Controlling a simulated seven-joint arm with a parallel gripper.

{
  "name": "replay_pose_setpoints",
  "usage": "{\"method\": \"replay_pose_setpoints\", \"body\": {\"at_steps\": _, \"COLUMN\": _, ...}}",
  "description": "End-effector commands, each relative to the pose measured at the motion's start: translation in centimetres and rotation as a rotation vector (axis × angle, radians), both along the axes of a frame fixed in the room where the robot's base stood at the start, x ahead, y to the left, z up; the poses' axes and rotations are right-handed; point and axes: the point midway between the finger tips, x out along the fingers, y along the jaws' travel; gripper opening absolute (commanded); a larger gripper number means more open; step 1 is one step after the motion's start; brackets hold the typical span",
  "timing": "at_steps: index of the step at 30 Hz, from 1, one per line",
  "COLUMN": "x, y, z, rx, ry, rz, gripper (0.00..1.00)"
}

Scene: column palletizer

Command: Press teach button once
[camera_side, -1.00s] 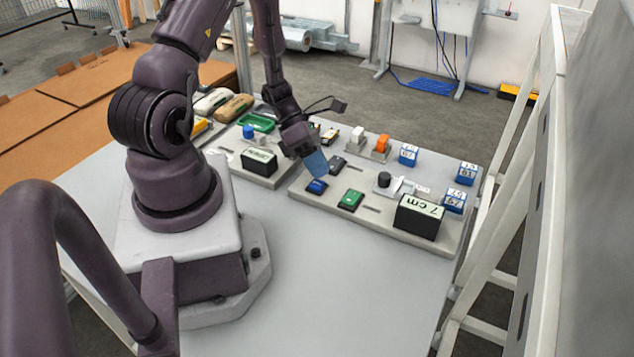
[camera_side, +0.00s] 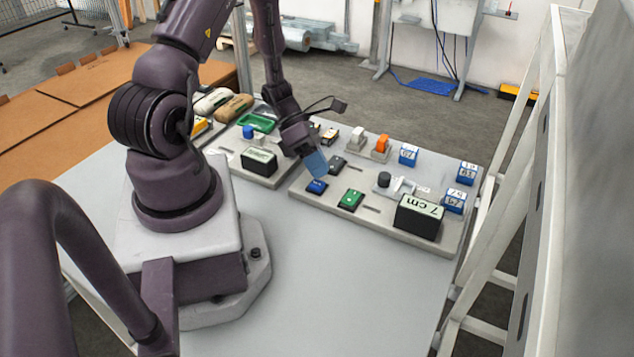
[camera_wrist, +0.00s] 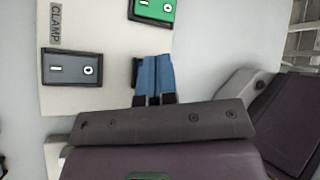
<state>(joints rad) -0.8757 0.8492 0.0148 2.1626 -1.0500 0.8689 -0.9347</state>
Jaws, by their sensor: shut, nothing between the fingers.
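My gripper (camera_side: 319,170) is shut and empty, its blue fingers pointing down at the near left of the right-hand grey panel (camera_side: 378,220). A small blue button (camera_side: 317,187) lies at the fingertips in the side view; I cannot tell whether they touch it. In the wrist view the fingers (camera_wrist: 155,60) cover most of a dark-edged housing (camera_wrist: 135,72). A green two-mark switch (camera_side: 351,199) is to the right; it also shows in the wrist view (camera_wrist: 152,9). A grey switch (camera_wrist: 72,68) sits beside a "CLAMP" label (camera_wrist: 56,22). No teach label is readable.
A black knob (camera_side: 384,180) and an orange-topped part (camera_side: 382,143) are farther back. The table front (camera_side: 330,280) is clear.

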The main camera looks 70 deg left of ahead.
Motion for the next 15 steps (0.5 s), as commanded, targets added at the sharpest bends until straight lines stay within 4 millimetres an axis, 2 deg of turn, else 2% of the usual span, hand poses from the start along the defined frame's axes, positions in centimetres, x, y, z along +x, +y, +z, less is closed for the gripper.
{"method": "replay_pose_setpoints", "body": {"at_steps": 15, "x": 0.0, "y": -0.02, "z": -0.76, "rx": -0.001, "ry": 0.001, "rz": 0.001, "gripper": 0.0}}
